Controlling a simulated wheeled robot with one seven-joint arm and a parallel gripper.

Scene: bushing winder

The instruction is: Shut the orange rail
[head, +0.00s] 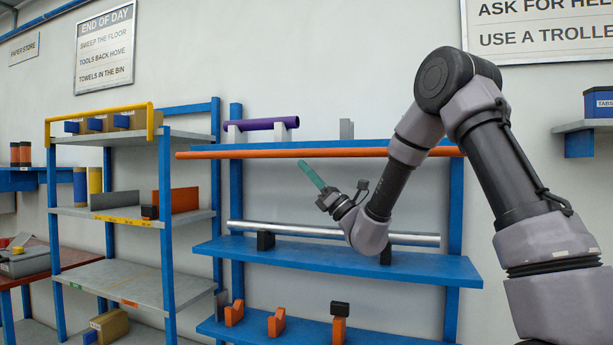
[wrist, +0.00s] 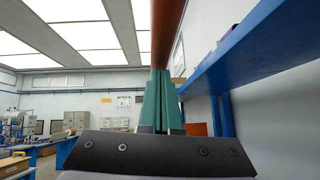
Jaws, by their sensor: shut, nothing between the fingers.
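The orange rail (head: 240,154) is a long round bar running level along the front of the upper blue shelf (head: 220,147). Its left end reaches past the shelf's left blue upright, and my arm hides part of its right side. In the wrist view the rail (wrist: 166,28) shows above the fingertips. My gripper (head: 305,165) has teal fingers, shut and empty, pointing up and left just below the rail's middle. The closed fingers also show in the wrist view (wrist: 161,75). I cannot tell whether the tips touch the rail.
A purple tube (head: 262,124) rests on supports on the upper shelf. A silver tube (head: 300,230) lies on black blocks on the shelf below, close to my wrist. Open air lies between rack and arm.

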